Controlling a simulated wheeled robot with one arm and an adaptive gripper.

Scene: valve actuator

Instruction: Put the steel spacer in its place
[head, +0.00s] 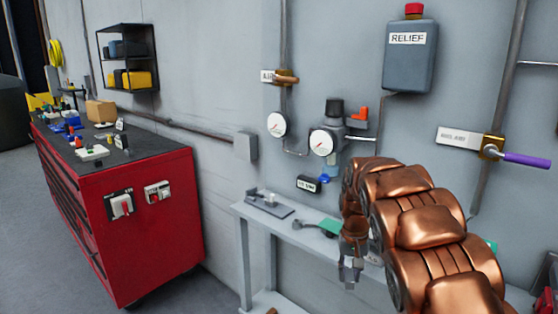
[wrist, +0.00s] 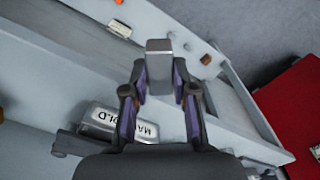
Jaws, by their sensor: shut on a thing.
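My gripper (head: 350,280) points down in the head view, beside the narrow grey bench, with my copper-coloured arm behind it. In the wrist view my gripper (wrist: 159,88) is shut on a small grey block, which looks like the steel spacer (wrist: 159,62). The spacer's flat light top shows between the fingertips, apart from the surfaces beyond it. In the head view the spacer is too small to tell from the fingers. A grey plate with a raised post (head: 268,203) lies on the bench's left end; I cannot tell whether it is the spacer's place.
The grey bench (head: 290,236) runs along the wall, with a green item (head: 331,226) on it. Gauges (head: 322,141), pipes and a RELIEF box (head: 409,58) are on the wall above. A red tool cabinet (head: 160,245) stands left. A MANIFOLD label (wrist: 122,122) shows in the wrist view.

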